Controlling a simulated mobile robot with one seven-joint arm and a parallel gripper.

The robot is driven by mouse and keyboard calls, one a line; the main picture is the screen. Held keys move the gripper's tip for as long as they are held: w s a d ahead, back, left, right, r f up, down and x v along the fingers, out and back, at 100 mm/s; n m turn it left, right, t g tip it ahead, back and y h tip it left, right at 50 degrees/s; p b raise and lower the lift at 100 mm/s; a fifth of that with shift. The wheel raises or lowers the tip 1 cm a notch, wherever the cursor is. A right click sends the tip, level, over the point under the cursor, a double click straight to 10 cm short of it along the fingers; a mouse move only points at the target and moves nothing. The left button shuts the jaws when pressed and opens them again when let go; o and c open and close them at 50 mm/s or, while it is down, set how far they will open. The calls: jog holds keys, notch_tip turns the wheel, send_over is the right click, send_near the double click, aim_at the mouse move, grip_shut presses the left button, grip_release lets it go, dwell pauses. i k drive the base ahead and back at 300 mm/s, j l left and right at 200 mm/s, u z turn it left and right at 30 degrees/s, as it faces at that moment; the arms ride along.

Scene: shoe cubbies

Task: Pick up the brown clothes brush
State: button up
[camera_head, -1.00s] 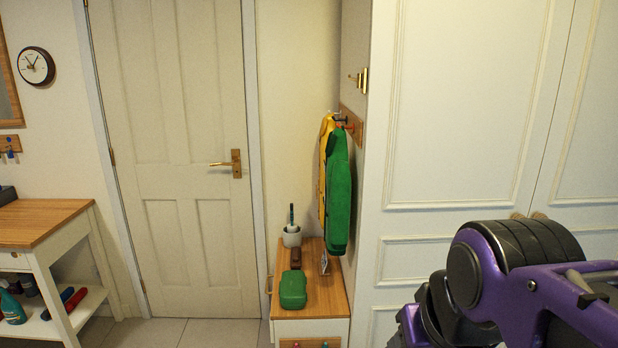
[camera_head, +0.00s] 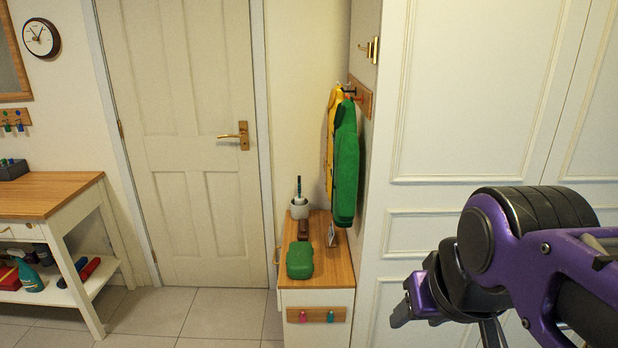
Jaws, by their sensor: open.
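The brown clothes brush (camera_head: 304,229) appears as a small dark brown block on the wooden top of the low white cabinet (camera_head: 341,268). It sits behind a green case (camera_head: 300,260) and in front of a white cup (camera_head: 299,208) that holds a blue-handled item. The case may hide part of its near end. My gripper (camera_head: 442,326) is at the lower right, partly cut off by the bottom edge. It is open, with nothing seen in it, and well apart from the brush, to its right in the picture.
Green and yellow garments (camera_head: 344,165) hang from a wall rack over the cabinet's right side. A small framed item (camera_head: 332,234) stands right of the brush. A white wardrobe (camera_head: 470,100) borders the right. Tiled floor (camera_head: 200,310) is free before the door; a wooden-topped table (camera_head: 50,195) stands left.

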aim_at(303, 223)
jog(key=i+j+u, duration=0.75)
jog(key=u, duration=0.2)
jog(key=i+j+u, duration=0.3)
jog(key=u, duration=0.2)
jog(key=i+j, duration=0.15)
jog(key=i, duration=0.35)
jog(key=i+j+u, duration=0.15)
jog(key=i, duration=0.3)
jog(key=i+z, duration=0.15)
jog(key=z, duration=0.25)
jog(key=i+z, duration=0.2)
jog(key=z, duration=0.2)
jog(key=i+j+z, duration=0.15)
jog(key=z, duration=0.3)
jog(key=i+z, duration=0.15)
jog(key=z, duration=0.25)
jog(key=i+z, duration=0.1)
jog(key=z, duration=0.3)
jog(key=i+j+z, duration=0.1)
jog(key=z, duration=0.3)
jog(key=i+j+z, duration=0.15)
jog(key=z, duration=0.2)
jog(key=i+j+z, duration=0.1)
jog(key=z, duration=0.2)
jog(key=j+z, duration=0.35)
jog(key=i+j+z, duration=0.1)
jog(key=j+z, duration=0.6)
jog(key=i+j, duration=0.05)
jog(key=j, duration=0.05)
